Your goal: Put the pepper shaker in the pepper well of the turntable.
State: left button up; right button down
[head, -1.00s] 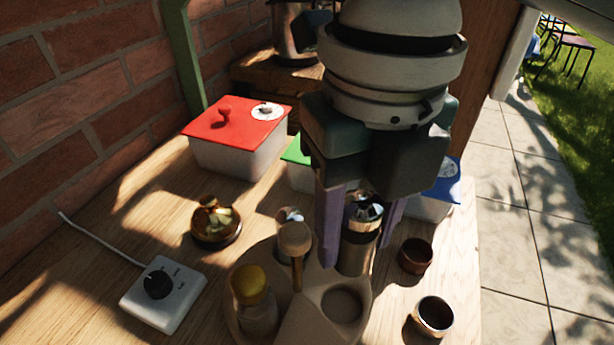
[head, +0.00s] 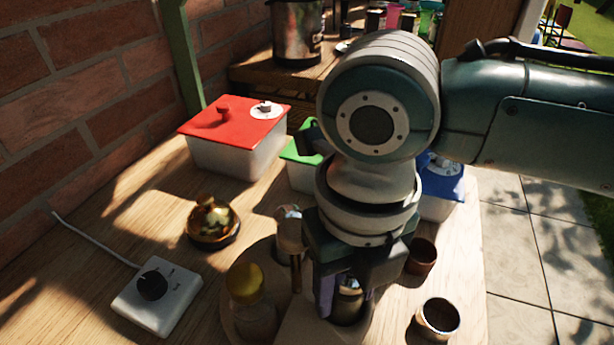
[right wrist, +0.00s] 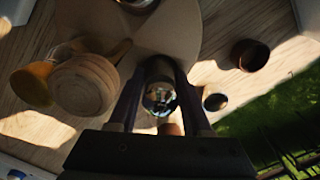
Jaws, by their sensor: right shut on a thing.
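The pepper shaker (head: 348,298), with a shiny metal top, is upright between the fingers of my right gripper (head: 345,292), which is shut on it. It also shows end-on in the right wrist view (right wrist: 160,96). The beige turntable (head: 298,330) lies below, also in the right wrist view (right wrist: 140,22). The shaker is over the front right of the turntable, at the round well there. Its base and most of the well are hidden, so I cannot tell whether it is seated. My left gripper is not in view.
A yellow-lidded jar (head: 246,285) and a wooden-topped item (head: 290,228) stand on the turntable, close left of my gripper. Two small cups (head: 438,318) (head: 421,257) stand right. A white dial box (head: 158,296), a bronze-coloured pot (head: 212,222) and a red-lidded box (head: 235,130) are left.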

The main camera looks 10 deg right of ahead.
jog(key=shift+c, duration=1.7)
grip_release()
jog(key=shift+r, duration=0.55)
notch_tip(320, 180, up, 11)
jog(key=shift+r+p, duration=0.1)
jog(key=shift+p, duration=0.95)
